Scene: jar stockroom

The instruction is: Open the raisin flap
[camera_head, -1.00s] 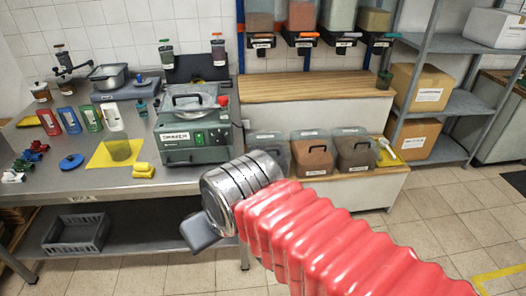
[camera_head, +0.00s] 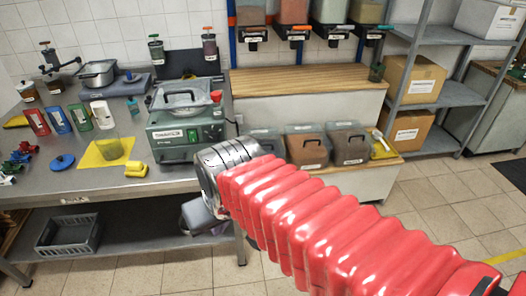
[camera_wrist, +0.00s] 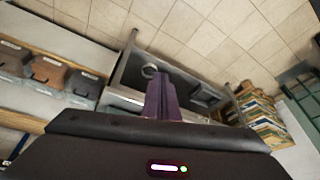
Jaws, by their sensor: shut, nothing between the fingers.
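Three clear-sided bins with dark handled lids stand on the low ledge right of centre in the head view: a left one (camera_head: 264,142), a middle one with brown contents (camera_head: 308,152) and a right one (camera_head: 350,148). Their lids look shut. Their labels are too small to read, so I cannot tell which is raisin. They also show at the left of the wrist view (camera_wrist: 47,76). My gripper (camera_wrist: 162,84) shows in the wrist view as purple fingers, shut and empty, apart from the bins. In the head view its fingertips are hidden behind my arm.
Several wall dispensers (camera_head: 293,32) hang above the wooden counter (camera_head: 300,84). A green machine (camera_head: 187,132) and small items stand on the steel table (camera_head: 75,185) at left. A grey crate (camera_head: 68,234) sits on its lower shelf. A yellow-handled scoop (camera_head: 382,146) lies beside the right bin.

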